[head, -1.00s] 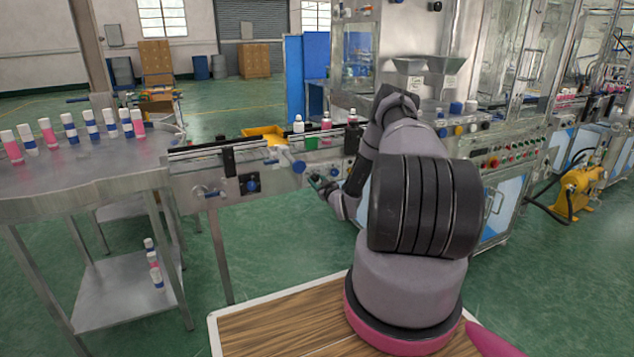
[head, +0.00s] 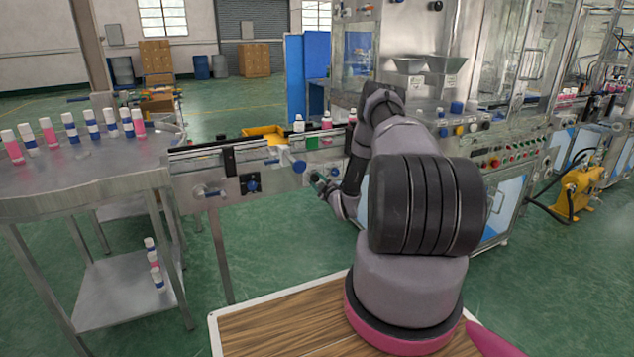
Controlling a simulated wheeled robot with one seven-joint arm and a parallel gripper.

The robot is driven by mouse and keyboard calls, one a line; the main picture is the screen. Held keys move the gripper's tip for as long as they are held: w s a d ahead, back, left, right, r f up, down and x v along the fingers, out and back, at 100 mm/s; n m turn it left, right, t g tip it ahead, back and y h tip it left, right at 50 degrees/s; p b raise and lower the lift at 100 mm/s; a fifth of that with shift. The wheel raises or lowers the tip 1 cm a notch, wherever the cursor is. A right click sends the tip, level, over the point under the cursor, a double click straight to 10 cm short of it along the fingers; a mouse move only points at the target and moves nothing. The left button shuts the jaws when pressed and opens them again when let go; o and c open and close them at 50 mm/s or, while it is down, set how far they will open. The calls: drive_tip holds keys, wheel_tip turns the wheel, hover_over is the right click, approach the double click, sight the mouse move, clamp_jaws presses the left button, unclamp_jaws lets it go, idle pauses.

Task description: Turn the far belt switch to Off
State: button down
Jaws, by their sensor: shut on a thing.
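My gripper (head: 319,183) is small in the head view, at the front side of the conveyor just left of the machine. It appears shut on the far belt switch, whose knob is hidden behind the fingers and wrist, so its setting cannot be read. Another belt switch, a blue knob on a black plate (head: 252,186), sits further left on the conveyor's front side, clear of my gripper. The conveyor (head: 200,172) runs from the round table to the machine.
A round steel table (head: 90,172) at left carries several pink and blue-banded cans. A few bottles (head: 326,122) stand at the belt near the machine (head: 412,65). A blue round part (head: 299,167) is close above my gripper. Green floor (head: 275,240) is open in front of the conveyor.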

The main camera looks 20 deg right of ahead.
idle(0.4)
drive_tip(key=shift+c, duration=2.1)
unclamp_jaws()
drive_tip(key=s, duration=1.1)
drive_tip(key=shift+d, duration=0.15)
drive_tip(key=shift+w, duration=0.1)
